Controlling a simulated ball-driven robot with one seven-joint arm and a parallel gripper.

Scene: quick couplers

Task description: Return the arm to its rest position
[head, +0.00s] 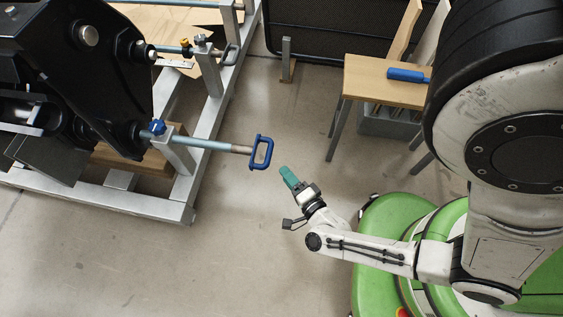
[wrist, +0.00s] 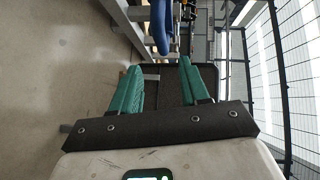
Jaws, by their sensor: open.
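My gripper (head: 289,177) has teal fingers and sits out in front of my green base in the head view, over bare floor. In the wrist view its two fingers (wrist: 158,85) stand apart with nothing between them. A blue loop handle (head: 261,152) on the end of a pale rod (head: 215,146) is just up and left of the fingertips in the head view, with a gap between. The blue handle also shows beyond the fingers in the wrist view (wrist: 160,28). My arm reaches out bent from the right.
A grey metal frame (head: 186,190) carries a black coupler (head: 85,75) at the left. A small wooden table (head: 375,82) with a blue object (head: 407,75) stands at the back right. Floor below the gripper is clear.

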